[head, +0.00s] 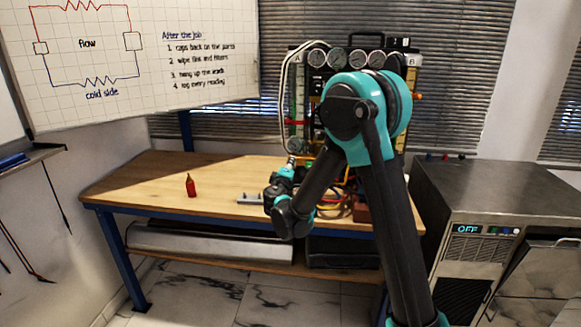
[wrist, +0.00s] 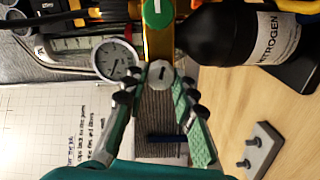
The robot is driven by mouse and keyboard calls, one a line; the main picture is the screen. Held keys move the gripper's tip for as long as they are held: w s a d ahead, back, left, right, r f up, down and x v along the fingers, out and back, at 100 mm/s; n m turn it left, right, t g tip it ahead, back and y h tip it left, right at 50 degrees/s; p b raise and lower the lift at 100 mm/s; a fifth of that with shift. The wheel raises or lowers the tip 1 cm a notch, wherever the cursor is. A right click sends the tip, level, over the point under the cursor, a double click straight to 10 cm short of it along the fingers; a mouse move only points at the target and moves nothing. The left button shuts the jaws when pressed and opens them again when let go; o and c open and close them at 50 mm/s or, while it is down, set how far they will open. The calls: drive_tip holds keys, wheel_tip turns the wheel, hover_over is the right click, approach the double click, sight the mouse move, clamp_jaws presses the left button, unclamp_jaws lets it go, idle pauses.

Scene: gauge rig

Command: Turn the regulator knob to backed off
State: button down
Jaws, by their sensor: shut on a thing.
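In the wrist view the regulator knob (wrist: 160,74) is a small round silver cap with a dark mark on its face. My gripper (wrist: 161,80) has its two green-padded fingers closed on either side of the knob. A round white dial gauge (wrist: 115,59) with a dark needle sits just left of the knob, close to the left finger. In the head view my gripper (head: 290,163) is low in front of the gauge rig (head: 300,85); the knob cannot be made out there.
A black bottle marked NITROGEN (wrist: 235,35) stands right of the knob in the wrist view, close to the right finger. A grey block with pegs (wrist: 258,150) lies on the wooden bench (head: 150,178).

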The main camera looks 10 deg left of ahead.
drive_tip(key=shift+n, duration=1.2)
drive_tip(key=shift+f+n, duration=0.1)
drive_tip(key=shift+n, duration=0.2)
drive_tip(key=c, duration=1.2)
unclamp_jaws()
drive_tip(key=shift+s, duration=0.1)
drive_tip(key=s, duration=1.2)
drive_tip(key=shift+a, duration=0.45)
